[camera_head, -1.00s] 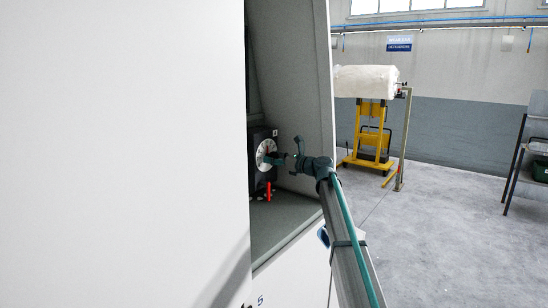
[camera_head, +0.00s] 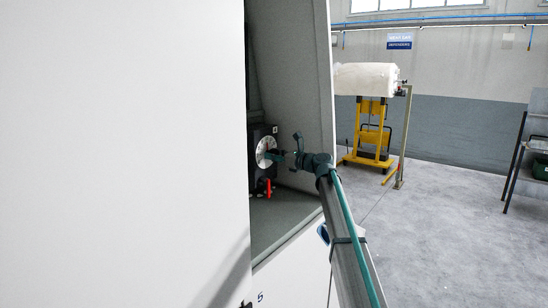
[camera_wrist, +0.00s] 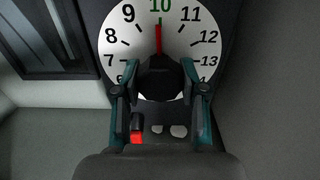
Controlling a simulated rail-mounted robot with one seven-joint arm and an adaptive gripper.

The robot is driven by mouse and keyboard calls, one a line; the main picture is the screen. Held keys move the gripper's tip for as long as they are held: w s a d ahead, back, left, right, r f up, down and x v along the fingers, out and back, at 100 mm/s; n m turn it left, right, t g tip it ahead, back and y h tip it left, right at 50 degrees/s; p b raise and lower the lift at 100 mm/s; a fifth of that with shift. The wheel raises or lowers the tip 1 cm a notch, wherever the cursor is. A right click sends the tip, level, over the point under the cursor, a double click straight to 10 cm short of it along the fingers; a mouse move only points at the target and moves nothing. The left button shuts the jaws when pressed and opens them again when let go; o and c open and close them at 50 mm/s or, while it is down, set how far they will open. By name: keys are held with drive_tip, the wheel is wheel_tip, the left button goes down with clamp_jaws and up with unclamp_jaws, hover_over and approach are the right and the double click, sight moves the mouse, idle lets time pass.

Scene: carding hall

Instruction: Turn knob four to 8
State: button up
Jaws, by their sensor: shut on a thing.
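A black knob (camera_wrist: 160,82) sits in the middle of a white numbered dial (camera_wrist: 112,36) in the wrist view. A red pointer line (camera_wrist: 159,40) above the knob stands at the green 10. The 8 is to the left of it, past the 9. My gripper (camera_wrist: 161,80) is shut on the knob, with one finger on each side. The lower part of the dial is hidden behind the knob and fingers. In the head view the dial (camera_head: 263,149) is on a dark box inside the cabinet recess, with my gripper (camera_head: 273,155) reaching it from the right.
A red part (camera_head: 268,187) is below the dial; it also shows in the wrist view (camera_wrist: 137,137). Pale round pieces (camera_wrist: 178,131) are beside it. A white cabinet panel (camera_head: 120,150) fills the left. A yellow stand (camera_head: 370,135) is farther back, with open floor around it.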

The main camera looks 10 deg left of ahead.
drive_tip(key=n+b, duration=0.1)
drive_tip(key=b, duration=0.1)
drive_tip(key=n+b, duration=0.4)
drive_tip(key=shift+f, duration=0.25)
drive_tip(key=n+b, duration=0.3)
drive_tip(key=shift+n, duration=0.4)
drive_tip(key=shift+r+n+b, duration=0.25)
drive_tip(key=shift+n+b, duration=1.05)
drive_tip(key=o, duration=1.2)
drive_tip(key=shift+c, duration=0.2)
drive_tip(key=shift+d, duration=0.15)
drive_tip(key=v, duration=1.1)
drive_tip(key=shift+s+d, duration=0.2)
drive_tip(key=shift+d, duration=0.15)
